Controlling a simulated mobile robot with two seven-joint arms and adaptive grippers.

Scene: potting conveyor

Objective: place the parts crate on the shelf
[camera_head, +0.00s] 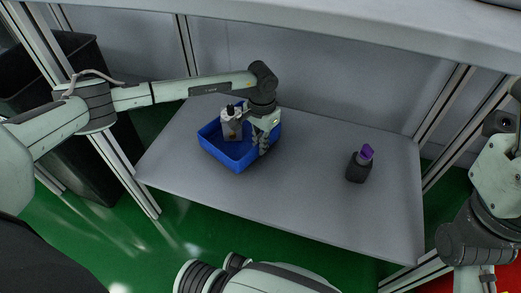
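The blue parts crate (231,162) rests on the grey shelf (300,190) under the worktop, left of the shelf's middle. A grey bottle-like part with a dark top (231,125) stands inside it. My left gripper (262,146) reaches down from above at the crate's right side. Its fingers overlap the crate's right wall in the picture. Whether they are closed on the wall or only beside it cannot be made out. My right arm is at the right edge, and its gripper fingers do not show.
A dark bottle with a purple cap (359,166) stands on the shelf, right of the crate. The shelf between them is clear. The worktop (330,28) hangs above, with metal posts at the sides. A black bin (85,150) stands at the left on the green floor.

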